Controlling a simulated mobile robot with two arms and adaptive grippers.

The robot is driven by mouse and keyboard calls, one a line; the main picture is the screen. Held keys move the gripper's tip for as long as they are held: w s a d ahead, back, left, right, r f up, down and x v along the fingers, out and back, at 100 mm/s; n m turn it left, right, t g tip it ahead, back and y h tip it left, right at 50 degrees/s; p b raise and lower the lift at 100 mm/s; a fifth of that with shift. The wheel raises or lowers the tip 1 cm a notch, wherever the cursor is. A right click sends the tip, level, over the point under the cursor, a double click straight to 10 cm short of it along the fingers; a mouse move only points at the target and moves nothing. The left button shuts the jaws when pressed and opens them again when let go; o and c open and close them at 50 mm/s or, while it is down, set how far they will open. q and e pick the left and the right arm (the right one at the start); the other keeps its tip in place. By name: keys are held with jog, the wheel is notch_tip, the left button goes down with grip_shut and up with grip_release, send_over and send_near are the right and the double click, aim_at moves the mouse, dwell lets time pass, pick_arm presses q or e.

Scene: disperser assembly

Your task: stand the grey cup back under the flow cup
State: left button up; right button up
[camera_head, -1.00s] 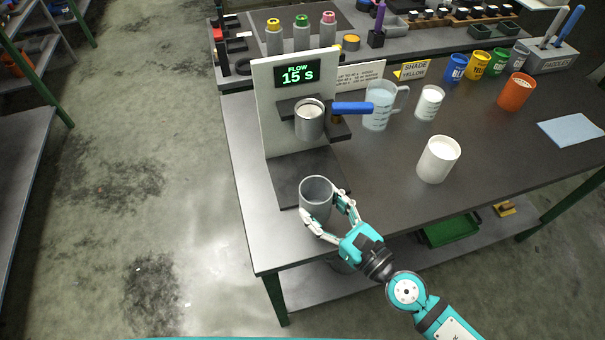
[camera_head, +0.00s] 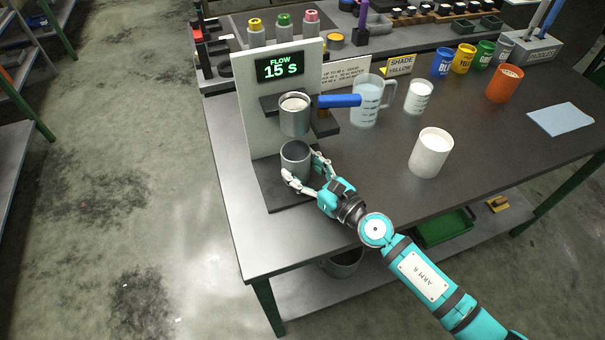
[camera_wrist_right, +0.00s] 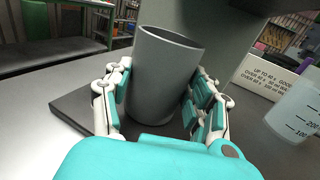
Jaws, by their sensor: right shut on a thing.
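The grey cup (camera_head: 295,158) is upright, with its open mouth up, at the dark base plate (camera_head: 273,189) of the flow stand. My right gripper (camera_head: 308,174) is shut around its sides; the wrist view shows the grey cup (camera_wrist_right: 165,75) between both fingers. The cup is slightly tilted in the wrist view, and I cannot tell whether its bottom touches the plate. The flow cup (camera_head: 295,115), filled with something pale, sits in the stand's bracket just above it. A blue handle (camera_head: 339,101) sticks out beside the flow cup. My left gripper is out of view.
The stand's panel (camera_head: 243,95) reads FLOW 15 S. A measuring jug (camera_head: 366,103), a small white-filled beaker (camera_head: 419,97) and a large white cup (camera_head: 430,153) stand to the right. The table's front left corner (camera_head: 247,262) is clear.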

jog(key=shift+f, duration=0.2)
jog(key=o, duration=1.3)
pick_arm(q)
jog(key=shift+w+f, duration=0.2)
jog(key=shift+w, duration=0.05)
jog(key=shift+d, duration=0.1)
pick_arm(e)
jog(key=shift+r+p, duration=0.3)
jog(key=b+v, duration=0.1)
jog(key=v, duration=0.2)
jog(key=b+v, duration=0.1)
jog(key=v, duration=0.3)
jog(key=b+v, duration=0.1)
jog(key=v, duration=0.2)
jog(key=shift+s+d+f+b, duration=0.25)
jog(key=shift+s+f+b, duration=0.05)
jog(key=shift+f+b, duration=0.05)
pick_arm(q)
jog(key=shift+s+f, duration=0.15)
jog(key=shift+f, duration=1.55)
pick_arm(e)
jog(key=shift+s+d+r, duration=0.25)
jog(key=shift+s+d, duration=0.15)
jog(key=shift+s, duration=0.05)
